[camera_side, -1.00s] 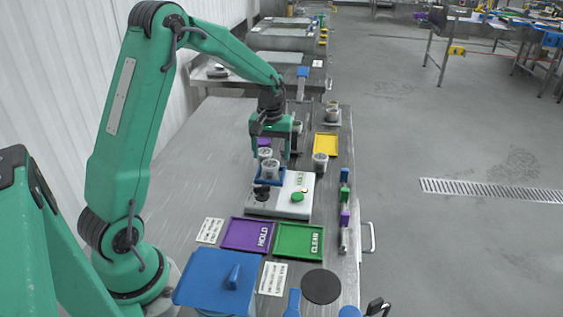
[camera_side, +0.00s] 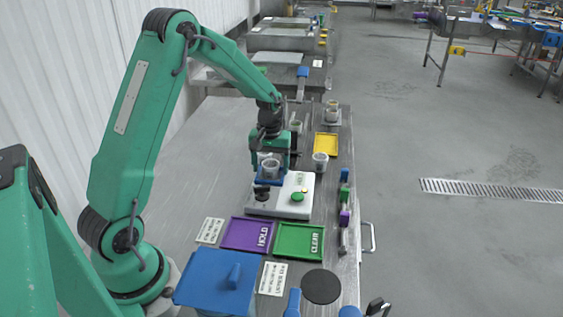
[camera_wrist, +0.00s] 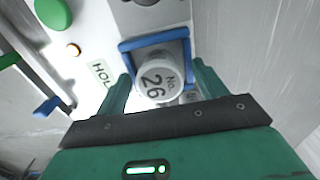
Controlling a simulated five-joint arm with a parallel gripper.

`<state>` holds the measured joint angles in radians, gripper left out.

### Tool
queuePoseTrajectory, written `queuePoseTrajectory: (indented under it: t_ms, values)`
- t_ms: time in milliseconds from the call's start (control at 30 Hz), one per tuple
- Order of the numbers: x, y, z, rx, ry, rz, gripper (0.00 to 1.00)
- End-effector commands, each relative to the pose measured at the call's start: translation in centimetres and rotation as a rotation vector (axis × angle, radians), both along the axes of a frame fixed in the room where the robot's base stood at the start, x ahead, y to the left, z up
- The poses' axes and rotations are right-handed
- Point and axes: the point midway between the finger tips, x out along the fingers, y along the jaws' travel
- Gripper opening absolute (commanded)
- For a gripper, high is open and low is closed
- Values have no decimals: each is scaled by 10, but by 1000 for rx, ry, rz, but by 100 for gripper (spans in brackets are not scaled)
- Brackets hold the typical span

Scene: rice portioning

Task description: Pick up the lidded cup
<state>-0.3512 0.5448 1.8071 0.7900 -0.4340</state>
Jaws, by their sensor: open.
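The lidded cup (camera_side: 270,168) stands upright in a blue holder (camera_side: 268,181) at the back of the white machine. In the wrist view its pale round lid (camera_wrist: 154,82) reads "No. 26", and the blue holder (camera_wrist: 126,47) frames it on the far side. My gripper (camera_wrist: 161,82) is open, with one green finger on each side of the cup. Whether the fingers touch the cup cannot be told. In the side view my gripper (camera_side: 270,163) is low at the cup and hides what is behind it.
The white machine (camera_side: 262,203) has a green button (camera_side: 297,197) and a black knob. Purple HOLD (camera_side: 232,233) and green CLEAR (camera_side: 285,240) trays lie in front of it. Another cup (camera_side: 320,161) stands to the right near a yellow tray (camera_side: 326,136). A blue-lidded box (camera_side: 212,278) is nearest.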

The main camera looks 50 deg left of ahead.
Motion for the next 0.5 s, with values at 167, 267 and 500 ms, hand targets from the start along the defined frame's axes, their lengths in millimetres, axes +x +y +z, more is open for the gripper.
queuePoseTrajectory:
  t_ms: [167, 267, 500]
  values:
    - [0, 0, 0, 0, 0, 0, 41]
    - [0, 0, 0, 0, 0, 0, 22]
    - [0, 0, 0, 1, -1, 0, 22]
